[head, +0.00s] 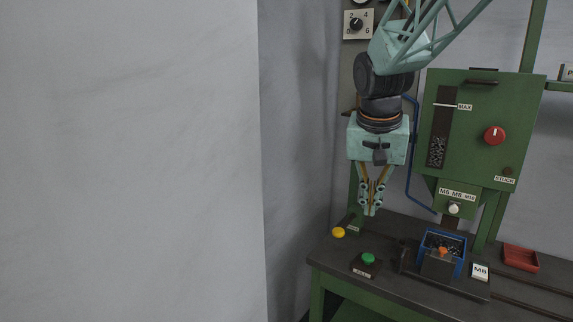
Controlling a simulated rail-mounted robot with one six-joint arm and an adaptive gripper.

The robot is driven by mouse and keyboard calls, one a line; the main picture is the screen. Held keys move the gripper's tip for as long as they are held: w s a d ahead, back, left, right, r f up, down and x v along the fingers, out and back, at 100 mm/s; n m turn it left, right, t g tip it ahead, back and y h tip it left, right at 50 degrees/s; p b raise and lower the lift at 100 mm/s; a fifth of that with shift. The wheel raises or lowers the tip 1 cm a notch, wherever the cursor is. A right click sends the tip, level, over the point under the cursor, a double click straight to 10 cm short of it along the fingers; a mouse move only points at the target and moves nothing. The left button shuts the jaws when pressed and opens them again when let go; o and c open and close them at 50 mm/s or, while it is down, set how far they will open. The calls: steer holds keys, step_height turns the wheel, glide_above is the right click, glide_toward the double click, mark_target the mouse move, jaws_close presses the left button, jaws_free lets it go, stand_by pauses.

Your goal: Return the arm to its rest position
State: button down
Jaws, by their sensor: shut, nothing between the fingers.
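My gripper (371,209) hangs straight down from my arm in the head view, with its fingers together and nothing between them. It is above the left part of the dark machine table (392,291), apart from it. A yellow button (338,232) is below it to the left, and a green button (368,259) on a dark box is below it. My arm comes in from the top right. No rest stand for the arm can be made out.
A green machine cabinet (464,130) with a red knob (494,135) stands right of my gripper. A blue bin (429,238) with dark pieces and a red tray (521,258) are on the table. A dial panel (357,24) is behind my arm. A pale wall (130,160) fills the left.

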steer(key=s+r+n+b, duration=0.1)
steer(key=s+r, duration=0.1)
steer(key=s, duration=0.8)
steer(key=s+r+n, duration=0.1)
steer(key=s+r, duration=0.1)
steer(key=s, duration=0.7)
steer(key=s+f+n+y+b, duration=0.1)
steer(key=s+f+n, duration=0.1)
steer(key=s, duration=1.9)
steer(key=shift+f+t, duration=0.4)
steer(key=shift+f, duration=0.25)
steer(key=shift+w, duration=0.15)
steer(key=w+r+m+p, duration=0.2)
steer(key=w+r, duration=0.1)
steer(key=w, duration=1.6)
steer(key=w+r+m+p, duration=0.2)
steer(key=w+r+p, duration=0.1)
steer(key=w, duration=1.7)
steer(key=w+f+m+p, duration=0.1)
steer(key=w+f, duration=0.6)
steer(key=w, duration=0.3)
steer(key=w+a+f+m+h+p, duration=0.1)
steer(key=w+f+p, duration=0.1)
steer(key=w+f, duration=0.5)
steer(key=w+f+m+g+p, duration=0.1)
steer(key=w+f, duration=0.6)
steer(key=w, duration=0.8)
steer(key=shift+w+a+f+h+p, duration=0.2)
steer(key=shift+f+h+p, duration=0.1)
steer(key=shift+h+p, duration=0.1)
